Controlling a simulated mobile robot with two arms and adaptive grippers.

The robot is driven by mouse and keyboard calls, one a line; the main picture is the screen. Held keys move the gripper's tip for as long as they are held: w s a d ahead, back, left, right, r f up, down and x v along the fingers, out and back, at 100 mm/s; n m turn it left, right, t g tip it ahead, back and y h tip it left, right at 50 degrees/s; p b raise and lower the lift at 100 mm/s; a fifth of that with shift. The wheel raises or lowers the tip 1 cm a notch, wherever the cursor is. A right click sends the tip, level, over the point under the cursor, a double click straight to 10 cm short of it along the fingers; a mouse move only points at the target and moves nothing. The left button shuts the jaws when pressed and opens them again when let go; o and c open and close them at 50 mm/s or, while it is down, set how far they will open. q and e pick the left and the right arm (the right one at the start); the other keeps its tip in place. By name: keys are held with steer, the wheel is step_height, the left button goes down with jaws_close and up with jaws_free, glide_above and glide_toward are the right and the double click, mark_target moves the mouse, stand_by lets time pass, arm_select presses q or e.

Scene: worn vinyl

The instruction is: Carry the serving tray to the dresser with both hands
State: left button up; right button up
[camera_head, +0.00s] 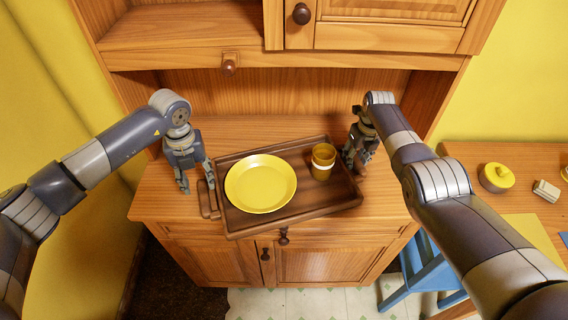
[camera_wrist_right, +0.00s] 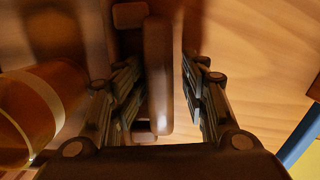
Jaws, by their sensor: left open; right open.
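The brown wooden serving tray (camera_head: 240,226) rests on the dresser's (camera_head: 180,210) worktop, slightly turned. A yellow plate (camera_head: 260,183) lies on its left part, and a brown-and-yellow cup (camera_head: 322,162) stands at its back right. My left gripper (camera_head: 197,187) is open at the tray's left handle (camera_head: 207,204), fingers pointing down; whether they straddle it is unclear. My right gripper (camera_head: 357,165) is open at the tray's right end. In the right wrist view the right handle (camera_wrist_right: 158,75) lies between its spread fingers, with no clear grip on it. The cup (camera_wrist_right: 35,105) shows left of them.
The dresser's upper cabinet (camera_head: 390,35) overhangs the back of the worktop. At right a table (camera_head: 510,205) holds a yellow lidded pot (camera_head: 496,177) and a small pale block (camera_head: 546,190). A blue chair (camera_head: 425,275) stands below it. Bare worktop lies around the tray.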

step_height(320, 180, up, 12)
steer(key=s, duration=0.1)
steer(key=shift+s+d+f, duration=0.15)
steer(key=shift+s+d, duration=0.05)
stand_by(0.4)
arm_select(q)
steer(key=shift+s+f, duration=0.1)
stand_by(0.4)
